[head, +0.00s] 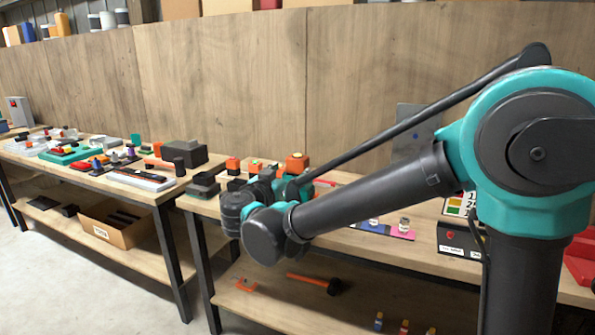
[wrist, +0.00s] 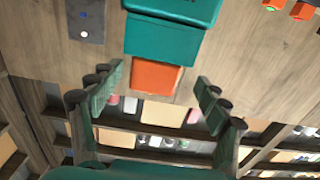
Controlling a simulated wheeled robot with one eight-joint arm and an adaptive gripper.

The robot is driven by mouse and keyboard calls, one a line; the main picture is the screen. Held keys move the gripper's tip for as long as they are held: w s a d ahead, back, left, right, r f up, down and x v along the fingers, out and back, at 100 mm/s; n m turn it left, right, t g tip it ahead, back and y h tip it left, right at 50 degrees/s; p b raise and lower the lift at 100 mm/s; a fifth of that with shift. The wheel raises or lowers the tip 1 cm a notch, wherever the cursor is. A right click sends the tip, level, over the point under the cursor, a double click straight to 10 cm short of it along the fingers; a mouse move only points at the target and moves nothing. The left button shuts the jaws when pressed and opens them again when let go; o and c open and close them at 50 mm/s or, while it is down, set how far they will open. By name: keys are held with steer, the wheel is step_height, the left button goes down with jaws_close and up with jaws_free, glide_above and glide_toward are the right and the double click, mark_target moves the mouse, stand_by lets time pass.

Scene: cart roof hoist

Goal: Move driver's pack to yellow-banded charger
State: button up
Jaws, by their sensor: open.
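In the wrist view, which is upside down, a plain orange block (wrist: 155,77), apparently the driver's pack, sits on a teal body (wrist: 165,38), apparently the driver. In the head view the orange block (head: 297,162) shows just behind my gripper, which hides most of what is under it. My gripper (wrist: 162,92) is open, with one finger on each side of the orange block and gaps on both sides. Two orange packs with small lights (wrist: 270,5) are at the wrist view's upper right; one also shows in the head view (head: 233,165). No yellow band can be made out.
A dark empty-looking block (head: 204,186) sits at the near bench's left end. A grey panel with a blue dot (head: 415,130) stands behind the bench. A second bench (head: 130,180) on the left is crowded. A wooden wall (head: 220,80) runs behind both.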

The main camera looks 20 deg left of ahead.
mark_target(294, 168)
steer(key=w, duration=0.2)
steer(key=w+d, duration=0.1)
steer(key=w, duration=0.1)
steer(key=shift+w, duration=0.2)
steer(key=c, duration=1.4)
steer(key=shift+c, duration=0.6)
steer(key=shift+r, duration=0.15)
